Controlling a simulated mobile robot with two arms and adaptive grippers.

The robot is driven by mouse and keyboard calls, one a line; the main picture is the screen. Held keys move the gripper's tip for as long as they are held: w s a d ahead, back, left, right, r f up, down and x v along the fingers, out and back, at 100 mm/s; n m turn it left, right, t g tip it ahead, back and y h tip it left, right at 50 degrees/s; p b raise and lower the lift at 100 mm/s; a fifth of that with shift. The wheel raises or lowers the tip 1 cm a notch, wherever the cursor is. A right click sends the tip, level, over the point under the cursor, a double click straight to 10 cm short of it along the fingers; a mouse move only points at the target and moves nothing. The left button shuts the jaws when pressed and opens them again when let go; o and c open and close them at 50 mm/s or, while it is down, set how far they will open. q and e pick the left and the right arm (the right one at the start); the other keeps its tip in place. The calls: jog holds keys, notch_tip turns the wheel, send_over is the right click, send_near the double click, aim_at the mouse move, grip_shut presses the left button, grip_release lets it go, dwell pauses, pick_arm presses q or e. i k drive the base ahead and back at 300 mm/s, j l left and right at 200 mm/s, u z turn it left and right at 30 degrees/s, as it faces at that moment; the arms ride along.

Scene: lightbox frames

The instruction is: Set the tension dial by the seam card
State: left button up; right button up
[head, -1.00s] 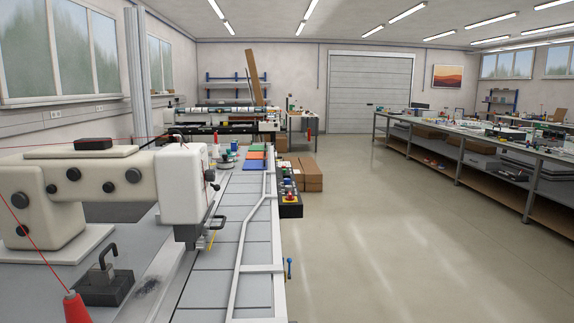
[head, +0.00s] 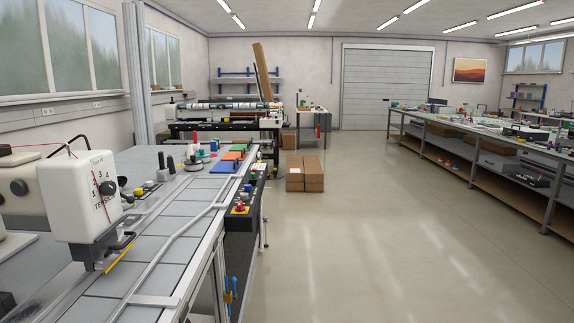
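The tension dial (head: 110,188) is a dark round knob on the front of the white sewing machine head (head: 72,200) at the left of the head view. Printed numerals ring it, with lettering below that starts like "TENSION". Its exact setting is too small to read. A red thread runs over the machine. I cannot pick out a seam card for certain. Flat orange (head: 232,156), blue (head: 223,168) and green (head: 240,147) pieces lie farther along the bench. Neither of my grippers is in view.
The sewing bench (head: 165,228) runs away along the left, edged by a pale rail. A control box (head: 241,219) with a red button hangs on its right side. Cardboard boxes (head: 305,174) stand on the floor beyond. The floor (head: 370,240) between this bench and the long right-hand bench (head: 480,157) is clear.

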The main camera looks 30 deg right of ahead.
aim_at(106, 188)
jog(key=i+l+z, duration=0.15)
jog(key=i+l, duration=0.45)
jog(key=l, duration=0.25)
jog(key=i+l+z, duration=0.2)
jog(key=i+l, duration=0.4)
jog(key=l, duration=0.2)
